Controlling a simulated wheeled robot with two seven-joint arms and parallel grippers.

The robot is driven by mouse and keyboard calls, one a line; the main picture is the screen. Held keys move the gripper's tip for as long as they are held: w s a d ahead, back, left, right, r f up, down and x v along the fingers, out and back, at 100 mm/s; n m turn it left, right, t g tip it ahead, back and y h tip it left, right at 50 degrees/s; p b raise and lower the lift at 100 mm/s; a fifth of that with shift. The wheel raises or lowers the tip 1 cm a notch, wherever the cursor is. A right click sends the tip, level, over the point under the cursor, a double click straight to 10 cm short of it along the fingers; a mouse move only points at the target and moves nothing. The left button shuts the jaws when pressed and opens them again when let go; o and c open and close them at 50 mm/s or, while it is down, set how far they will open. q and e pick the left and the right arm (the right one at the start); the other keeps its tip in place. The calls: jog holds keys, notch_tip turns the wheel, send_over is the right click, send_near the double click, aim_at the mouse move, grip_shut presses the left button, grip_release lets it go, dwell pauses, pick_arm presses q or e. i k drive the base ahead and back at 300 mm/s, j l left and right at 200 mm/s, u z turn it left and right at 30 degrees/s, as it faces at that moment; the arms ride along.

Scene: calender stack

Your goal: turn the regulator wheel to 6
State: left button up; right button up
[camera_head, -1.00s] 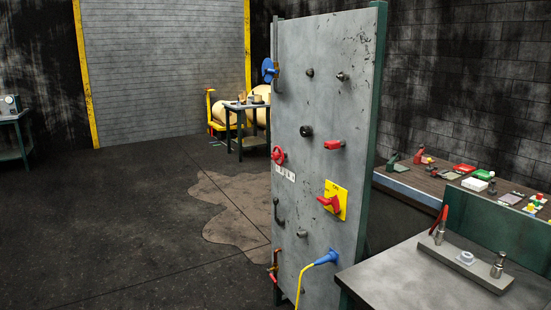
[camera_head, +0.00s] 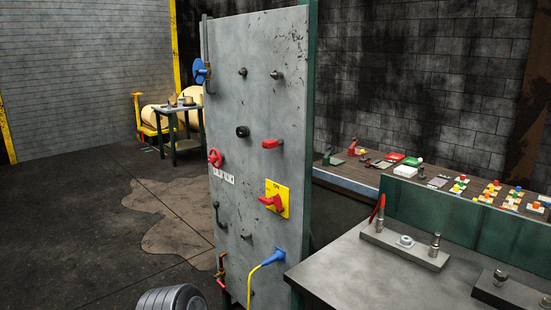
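An upright grey panel (camera_head: 255,60) stands in the middle of the head view, with several controls on its face. A small red handwheel (camera_head: 215,158) sits at the panel's left edge, about halfway up. A white label strip (camera_head: 224,176) is just below and right of it; its marks are too small to read. A blue handwheel (camera_head: 199,71) is higher on the same edge, by a vertical pipe. No label shows which wheel is the regulator, and the wheel settings cannot be read. Neither gripper is in view.
The panel also carries a red switch on a yellow plate (camera_head: 277,200) and a blue plug (camera_head: 273,258) with a yellow cable. A grey bench (camera_head: 370,275) stands close at the right. The floor (camera_head: 80,235) left of the panel is open.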

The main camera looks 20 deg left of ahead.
aim_at(212, 160)
jog(key=i+j+z, duration=0.15)
jog(key=j+z, duration=0.3)
jog(key=j, duration=0.2)
jog(key=j+z, duration=0.5)
jog(key=j, duration=0.2)
jog(key=k+j+z, duration=0.1)
jog(key=j+z, duration=0.35)
jog(key=j, duration=0.2)
jog(key=k+j, duration=0.1)
jog(key=j, duration=0.35)
jog(key=k+j, duration=0.1)
jog(key=j, duration=0.35)
jog(key=k+j+z, duration=0.1)
jog(key=j, duration=0.35)
jog(key=k+j, duration=0.1)
jog(key=j, duration=0.35)
jog(key=k+j, duration=0.1)
jog(key=j, duration=0.35)
jog(key=k+j+z, duration=0.1)
jog(key=j, duration=0.3)
